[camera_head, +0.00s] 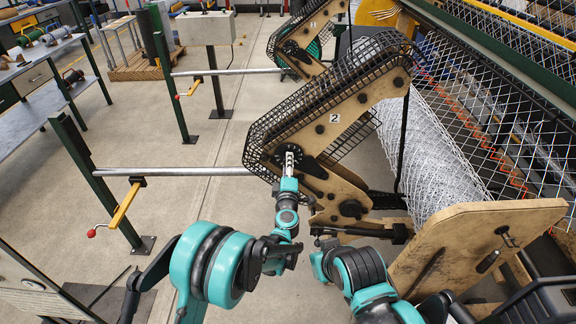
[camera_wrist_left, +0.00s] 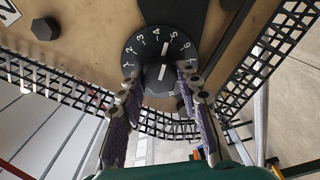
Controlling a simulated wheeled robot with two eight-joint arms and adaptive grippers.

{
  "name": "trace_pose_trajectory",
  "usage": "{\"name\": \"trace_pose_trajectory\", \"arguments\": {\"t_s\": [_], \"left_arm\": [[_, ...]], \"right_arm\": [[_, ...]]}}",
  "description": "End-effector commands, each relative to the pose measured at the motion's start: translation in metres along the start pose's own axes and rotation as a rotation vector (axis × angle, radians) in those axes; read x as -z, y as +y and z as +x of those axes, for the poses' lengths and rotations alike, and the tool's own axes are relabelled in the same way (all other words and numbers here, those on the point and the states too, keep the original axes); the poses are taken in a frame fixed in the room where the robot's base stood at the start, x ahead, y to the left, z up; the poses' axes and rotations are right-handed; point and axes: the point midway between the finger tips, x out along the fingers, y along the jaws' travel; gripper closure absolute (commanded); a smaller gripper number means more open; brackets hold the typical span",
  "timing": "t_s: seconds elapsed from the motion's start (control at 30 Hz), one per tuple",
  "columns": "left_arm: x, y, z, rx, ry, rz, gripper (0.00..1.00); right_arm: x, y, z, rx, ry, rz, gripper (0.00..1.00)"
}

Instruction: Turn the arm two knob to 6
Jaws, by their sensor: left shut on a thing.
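The arm two knob (camera_wrist_left: 160,79) is a round black knob on a black dial with white numbers, fixed to the wooden arm marked 2 (camera_head: 335,118). In the left wrist view its white pointer line points close to the 5; the 6 is a little further clockwise. My left gripper (camera_wrist_left: 160,84) has its purple-padded fingers on either side of the knob, shut on it. In the head view the left gripper (camera_head: 290,160) reaches up to the dial (camera_head: 284,156), partly covering it.
Black mesh guards (camera_head: 325,88) run along the wooden arm. A roll of chainlink (camera_head: 430,150) lies to the right. A grey bar (camera_head: 170,172) with a yellow, red-tipped lever (camera_head: 125,205) stands left. A second wooden arm is behind.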

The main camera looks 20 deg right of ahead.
Motion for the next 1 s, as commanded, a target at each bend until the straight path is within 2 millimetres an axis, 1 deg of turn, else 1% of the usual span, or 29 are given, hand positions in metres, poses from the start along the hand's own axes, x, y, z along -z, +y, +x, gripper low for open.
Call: {"name": "trace_pose_trajectory", "arguments": {"t_s": [0.2,0.5,0.7,1.0], "left_arm": [[-0.0008,0.0003,-0.0002,0.0,-0.001,0.202,0.95],[-0.001,0.0007,-0.0002,0.0,-0.001,0.437,0.95],[-0.0012,0.0008,-0.0002,0.0,-0.001,0.539,0.95],[-0.0013,0.0008,-0.0003,0.0,-0.002,0.605,0.95]], "right_arm": [[-0.0001,0.0,0.0001,0.0,0.0,0.0,1.0],[-0.0001,0.0,0.0001,0.0,0.0,0.0,1.0],[-0.0001,0.0,0.0002,0.0,0.0,0.0,1.0],[-0.0001,0.0,0.0002,0.0,0.0,0.0,1.0]]}}
